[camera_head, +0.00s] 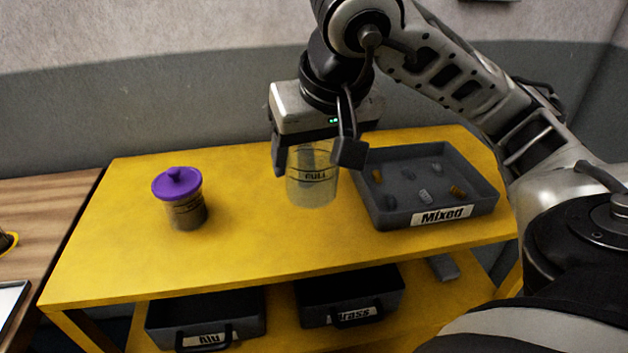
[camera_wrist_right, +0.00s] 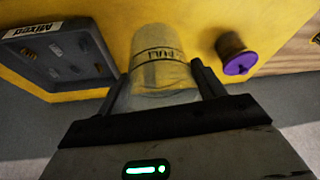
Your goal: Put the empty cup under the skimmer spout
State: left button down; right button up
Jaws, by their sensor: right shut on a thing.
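A clear cup (camera_head: 312,188) with a dark line and the word "FULL" stands upright at the yellow table, in the middle of the head view. It looks empty. My right gripper (camera_head: 318,156) comes down from above and is shut on the cup, one finger on each side of it. The cup also shows between the fingers in the right wrist view (camera_wrist_right: 160,68). I cannot tell whether its base touches the table. No skimmer spout is in view. My left gripper is not in view.
A jar with a purple lid (camera_head: 178,184) stands left on the yellow table (camera_head: 120,235). A grey tray marked "Mixed" (camera_head: 375,217) with several small pieces is close right of the cup. Bins marked "Alu" (camera_head: 250,310) and "Brass" (camera_head: 395,285) sit below. The table's front middle is clear.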

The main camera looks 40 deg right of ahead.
jog(key=shift+w+d+f+b, duration=0.45)
jog(key=shift+w+d+f, duration=0.75)
jog(key=shift+f, duration=0.7)
jog(key=shift+w+d+f+b, duration=0.45)
jog(key=shift+w+d+f, duration=0.5)
jog(key=shift+d+f, duration=0.7)
jog(key=shift+w+d+f+b, duration=0.45)
jog(key=shift+w+d+f, duration=0.6)
jog(key=shift+f, duration=1.1)
jog(key=shift+f, duration=0.15)
jog(key=o, duration=1)
jog(key=shift+c, duration=0.2)
